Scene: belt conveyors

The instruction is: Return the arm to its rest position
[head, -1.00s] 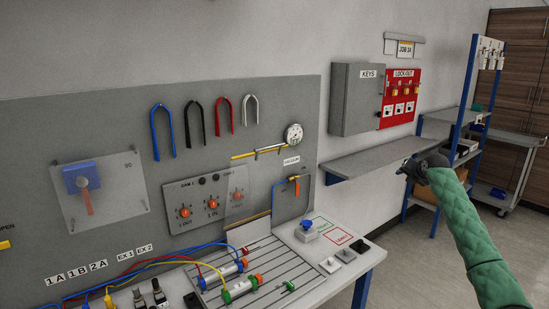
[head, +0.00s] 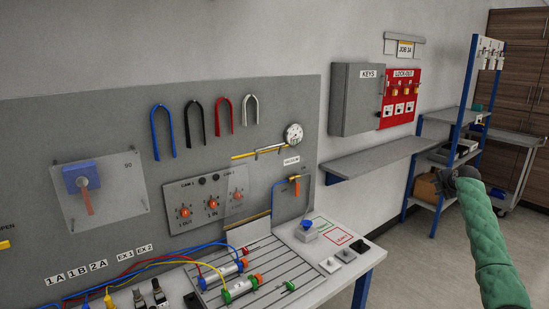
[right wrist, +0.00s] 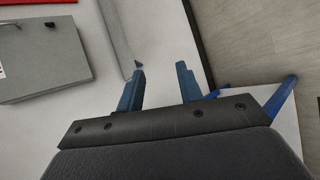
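My right arm, in a green sleeve, comes in from the lower right of the head view. Its right gripper (head: 447,178) is at the arm's far end, in front of the blue-framed shelf unit. In the right wrist view the two blue fingers of the right gripper (right wrist: 158,85) stand apart with nothing between them. My left arm and gripper do not show in either view.
A workbench with a grey panel (head: 110,215) fills the left. A grey wall shelf (head: 375,158), a grey key cabinet (head: 355,100) and a red lockout board (head: 401,98) are right of it. A cart (head: 510,140) stands behind the shelf unit. The floor (head: 405,265) between is clear.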

